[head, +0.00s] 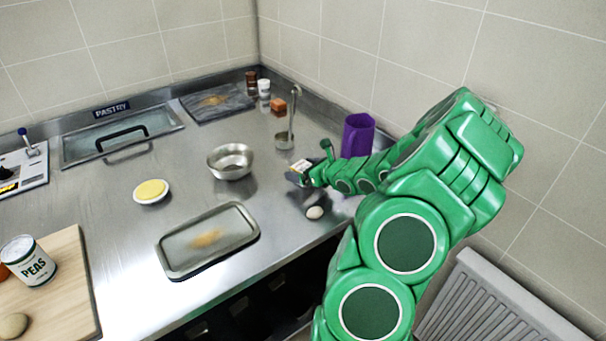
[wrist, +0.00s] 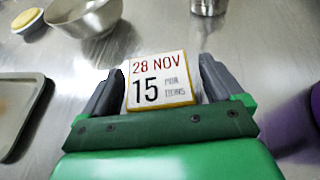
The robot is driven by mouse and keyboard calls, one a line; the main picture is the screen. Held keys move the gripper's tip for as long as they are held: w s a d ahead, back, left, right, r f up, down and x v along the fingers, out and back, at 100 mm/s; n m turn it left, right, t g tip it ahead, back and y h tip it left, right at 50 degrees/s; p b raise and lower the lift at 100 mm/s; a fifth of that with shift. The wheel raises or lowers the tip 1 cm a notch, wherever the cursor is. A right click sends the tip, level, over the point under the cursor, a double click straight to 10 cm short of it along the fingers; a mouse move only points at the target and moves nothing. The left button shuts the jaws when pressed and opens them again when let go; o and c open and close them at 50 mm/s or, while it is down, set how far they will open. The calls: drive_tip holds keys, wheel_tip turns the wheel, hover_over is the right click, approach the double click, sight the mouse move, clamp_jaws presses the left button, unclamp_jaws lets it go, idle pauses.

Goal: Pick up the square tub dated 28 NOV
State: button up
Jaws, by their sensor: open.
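The square tub (wrist: 161,80) has a pale top with a yellowish edge, printed "28 NOV" in red and "15" in black, with smaller grey print too blurred to read. It also shows small in the head view (head: 301,166), at my gripper (head: 300,176) on the right part of the steel counter. In the wrist view my gripper (wrist: 161,66) is open, with one dark finger on each side of the tub. A narrow gap shows on the left and right. The tub's lower sides are hidden.
A purple cup (head: 357,135) stands just behind my arm. An egg (head: 314,212) lies in front of my gripper. A steel bowl (head: 231,162) and a shallow tray (head: 208,240) are to the left. A ladle (head: 285,141) stands behind.

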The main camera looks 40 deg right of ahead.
drive_tip(key=c, duration=1.2)
drive_tip(key=shift+o, duration=0.2)
